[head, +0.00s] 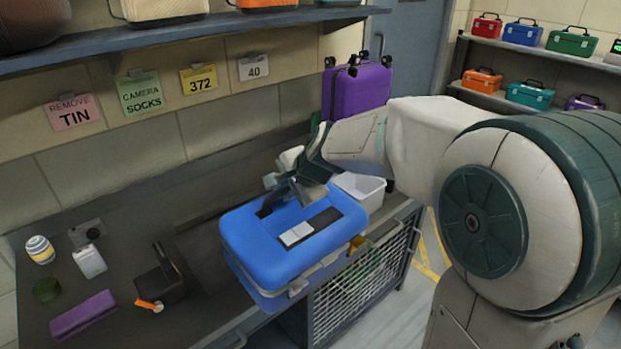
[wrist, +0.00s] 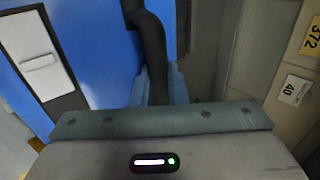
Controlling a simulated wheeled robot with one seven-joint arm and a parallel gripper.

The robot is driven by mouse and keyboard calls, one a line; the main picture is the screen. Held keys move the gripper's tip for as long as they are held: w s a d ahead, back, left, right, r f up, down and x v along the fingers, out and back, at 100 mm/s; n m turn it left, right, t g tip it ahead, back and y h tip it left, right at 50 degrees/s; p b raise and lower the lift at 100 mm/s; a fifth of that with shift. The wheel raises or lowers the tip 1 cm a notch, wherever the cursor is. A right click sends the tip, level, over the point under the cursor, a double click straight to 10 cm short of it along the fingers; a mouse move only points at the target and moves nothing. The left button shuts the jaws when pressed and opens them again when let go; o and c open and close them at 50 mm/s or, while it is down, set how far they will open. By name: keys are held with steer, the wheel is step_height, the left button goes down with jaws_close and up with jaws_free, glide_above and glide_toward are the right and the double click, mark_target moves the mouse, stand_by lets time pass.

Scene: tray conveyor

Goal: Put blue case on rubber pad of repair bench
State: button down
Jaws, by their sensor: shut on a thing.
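The blue case (head: 290,235) has a black strip and a white label on its lid. It is over the front part of the repair bench (head: 210,320), with its near corner out past the front edge. I cannot tell whether its underside touches the bench. My gripper (head: 290,190) is shut on the case's black handle, which shows between the fingers in the wrist view (wrist: 152,60). The blue lid (wrist: 85,40) fills the left of that view. I cannot make out the rubber pad clearly; the case may hide part of it.
A white bin (head: 360,190) and purple suitcase (head: 355,90) stand behind. A shelf (head: 170,38) hangs above.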

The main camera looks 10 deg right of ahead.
mark_target(279, 206)
steer(key=a, duration=0.1)
steer(key=a+f, duration=0.1)
steer(key=w+a, duration=0.1)
steer(key=shift+f, duration=0.35)
step_height(279, 206, down, 4)
steer(key=shift+r, duration=0.15)
steer(key=shift+s, duration=0.15)
steer(key=c, duration=1.4)
jaws_free()
steer(key=shift+f, duration=0.3)
steer(key=shift+c, duration=0.2)
steer(key=shift+r, duration=0.15)
